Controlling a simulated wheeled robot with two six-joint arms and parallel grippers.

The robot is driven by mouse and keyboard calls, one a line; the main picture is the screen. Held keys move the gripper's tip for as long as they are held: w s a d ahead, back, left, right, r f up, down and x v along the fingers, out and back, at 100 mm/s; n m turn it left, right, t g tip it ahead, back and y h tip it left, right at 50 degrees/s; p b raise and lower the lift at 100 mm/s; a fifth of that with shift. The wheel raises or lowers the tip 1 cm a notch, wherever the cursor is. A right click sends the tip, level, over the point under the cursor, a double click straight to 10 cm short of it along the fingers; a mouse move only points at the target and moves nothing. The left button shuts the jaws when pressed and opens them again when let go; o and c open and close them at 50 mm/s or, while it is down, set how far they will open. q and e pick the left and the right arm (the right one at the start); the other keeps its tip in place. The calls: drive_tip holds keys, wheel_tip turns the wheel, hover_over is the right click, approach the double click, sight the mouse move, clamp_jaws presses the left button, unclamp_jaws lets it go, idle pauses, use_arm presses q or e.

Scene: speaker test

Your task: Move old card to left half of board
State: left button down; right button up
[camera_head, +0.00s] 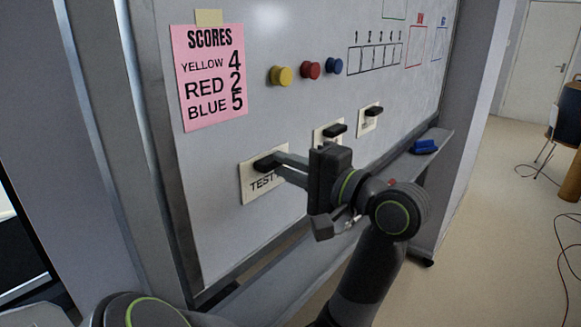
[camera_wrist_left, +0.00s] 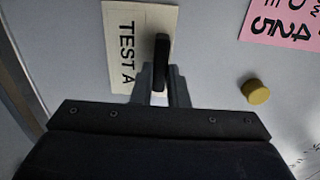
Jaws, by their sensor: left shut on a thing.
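The cream card marked TEST A (camera_head: 251,180) is flat on the whiteboard's lower left part. It also shows in the left wrist view (camera_wrist_left: 118,45), turned sideways. A black magnet-like handle (camera_head: 264,163) is at the card's upper part and stands out in the wrist view (camera_wrist_left: 161,60). My left gripper (camera_head: 281,163) is shut on this handle, with its fingers partly covering the card's right part. Two smaller-looking cream cards, a middle one (camera_head: 320,132) and a right one (camera_head: 366,126), have black handles too. Their writing is unreadable. My right gripper is out of view.
The whiteboard (camera_head: 215,215) bears a pink score sheet (camera_head: 209,117) and yellow (camera_head: 282,76), red (camera_head: 311,70) and blue (camera_head: 334,66) round magnets. A numbered grid (camera_head: 375,55) is drawn higher up. A blue eraser (camera_head: 424,146) lies on the ledge (camera_head: 433,158) at right.

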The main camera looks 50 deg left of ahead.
use_arm(q)
drive_tip(key=c, duration=1.3)
unclamp_jaws()
drive_tip(key=shift+c, duration=0.2)
drive_tip(key=shift+o, duration=0.3)
drive_tip(key=o, duration=0.3)
drive_tip(key=shift+o, duration=0.2)
